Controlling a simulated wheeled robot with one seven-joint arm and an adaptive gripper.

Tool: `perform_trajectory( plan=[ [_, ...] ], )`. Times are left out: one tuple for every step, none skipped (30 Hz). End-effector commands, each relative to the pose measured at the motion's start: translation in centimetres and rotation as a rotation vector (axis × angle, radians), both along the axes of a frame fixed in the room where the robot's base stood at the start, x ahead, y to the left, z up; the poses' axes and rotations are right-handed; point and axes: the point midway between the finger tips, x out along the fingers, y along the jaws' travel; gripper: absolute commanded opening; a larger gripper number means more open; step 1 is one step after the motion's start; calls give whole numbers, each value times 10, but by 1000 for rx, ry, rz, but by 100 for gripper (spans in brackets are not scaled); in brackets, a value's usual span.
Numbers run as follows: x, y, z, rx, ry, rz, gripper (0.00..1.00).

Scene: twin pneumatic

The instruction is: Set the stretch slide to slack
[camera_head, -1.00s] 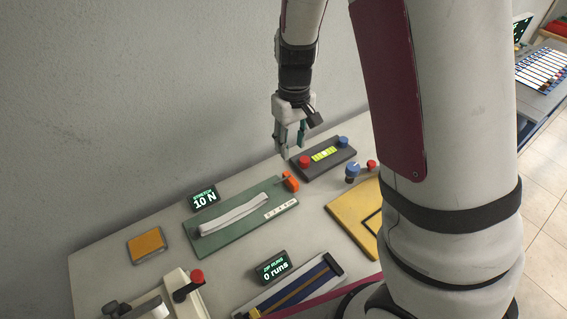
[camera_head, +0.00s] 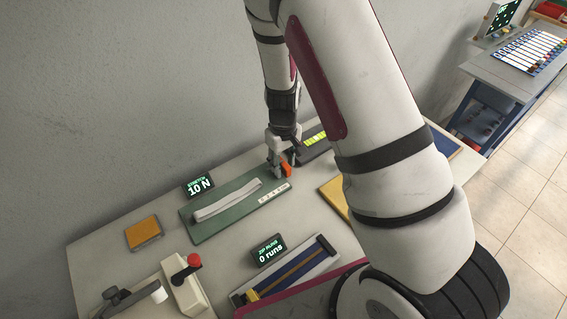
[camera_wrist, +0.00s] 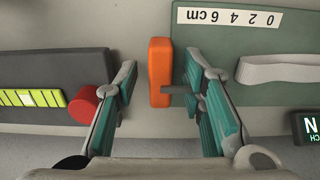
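The stretch slide is an orange block (camera_wrist: 160,72) at the end of the green board (camera_head: 208,229). In the wrist view the block stands between my gripper's (camera_wrist: 165,90) two open fingers, with clear space on the left and the right finger closer. A white band (camera_head: 227,200) lies along the board. A scale strip (camera_wrist: 240,18) marked 0 2 4 6 cm is on the board beside the block. The stretch display (camera_head: 198,187) reads 10 N. In the head view my gripper (camera_head: 279,167) is down at the orange block and partly hides it.
A dark level unit (camera_wrist: 50,85) with a red knob (camera_wrist: 88,103) is left of my gripper in the wrist view. In the head view a zip board (camera_head: 290,272), its display (camera_head: 268,250) reading 0 runs, and an orange pad (camera_head: 143,233) share the table.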

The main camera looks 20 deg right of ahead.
Motion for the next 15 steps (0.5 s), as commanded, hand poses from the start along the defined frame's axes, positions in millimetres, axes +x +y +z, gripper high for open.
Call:
perform_trajectory(
  plan=[
    [0,0,-3,0,0,-1,37],
    [0,0,-4,1,0,-1,37],
    [0,1,-5,1,0,-1,37],
    [0,1,-6,1,0,-1,37],
    [0,1,-6,1,0,0,37],
    [0,1,-6,1,0,0,37],
    [0,1,-6,1,0,0,37],
    [0,1,-6,1,0,0,37],
    [0,1,-6,1,0,0,37],
    [0,1,-6,1,0,0,37],
    [0,1,-6,1,-1,0,37],
    [0,1,-6,1,0,0,30],
    [0,1,-6,1,0,0,23],
    [0,1,-6,1,0,0,16],
    [0,1,-6,1,0,0,7]
  ],
)
